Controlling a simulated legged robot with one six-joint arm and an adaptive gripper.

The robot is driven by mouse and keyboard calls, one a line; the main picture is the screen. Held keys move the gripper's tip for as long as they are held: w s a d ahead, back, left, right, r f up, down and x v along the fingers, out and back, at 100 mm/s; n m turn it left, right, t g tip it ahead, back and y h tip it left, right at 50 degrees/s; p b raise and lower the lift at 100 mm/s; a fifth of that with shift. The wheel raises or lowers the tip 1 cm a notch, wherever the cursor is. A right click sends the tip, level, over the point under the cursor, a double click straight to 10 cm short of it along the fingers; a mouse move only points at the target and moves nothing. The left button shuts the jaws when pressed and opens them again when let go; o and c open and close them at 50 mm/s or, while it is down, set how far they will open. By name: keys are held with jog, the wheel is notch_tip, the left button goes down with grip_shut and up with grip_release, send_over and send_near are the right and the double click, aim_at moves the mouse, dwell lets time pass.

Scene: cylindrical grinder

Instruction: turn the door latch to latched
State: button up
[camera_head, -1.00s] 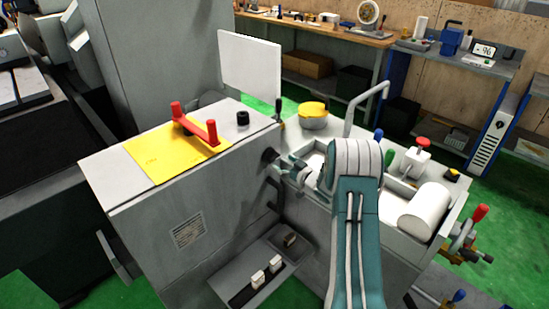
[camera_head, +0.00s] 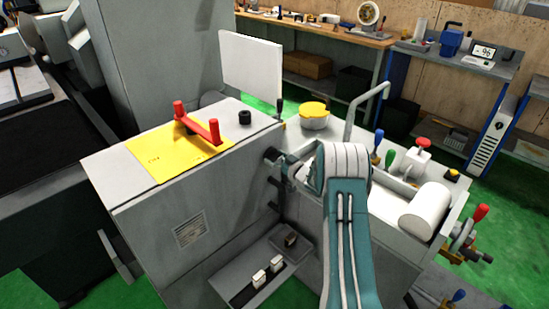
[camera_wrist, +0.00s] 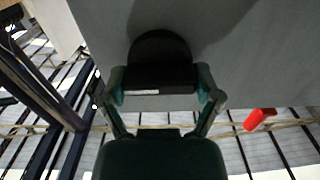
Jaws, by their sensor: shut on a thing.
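The door latch is a black knob (camera_head: 271,155) on the right-hand side face of the grey cabinet (camera_head: 150,235). In the wrist view, the dark rounded latch (camera_wrist: 158,55) sits between my two fingers, against a grey panel. My gripper (camera_head: 284,170) is at the latch, and in the wrist view (camera_wrist: 160,88) its fingers are closed on the latch from both sides. My fingers and arm hide part of the latch. I cannot tell its exact turn angle.
A red handle (camera_head: 197,122) stands on the yellow plate on the cabinet top. A tray (camera_head: 260,268) with small blocks juts out below. Green floor is open at far right.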

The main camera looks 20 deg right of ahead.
jog(key=shift+r+n, duration=0.15)
jog(key=shift+n, duration=0.15)
jog(key=n, duration=0.8)
jog(key=shift+a+n, duration=0.1)
jog(key=shift+n, duration=0.3)
jog(key=n, duration=0.5)
jog(key=shift+a, duration=0.1)
jog(key=shift+f+n, duration=0.15)
jog(key=shift+n, duration=0.65)
jog(key=shift+f+n, duration=0.15)
jog(key=shift+n, duration=0.65)
jog(key=shift+s+a+f+n, duration=0.1)
jog(key=shift+f+n, duration=0.05)
jog(key=shift+n, duration=0.15)
jog(key=o, duration=0.9)
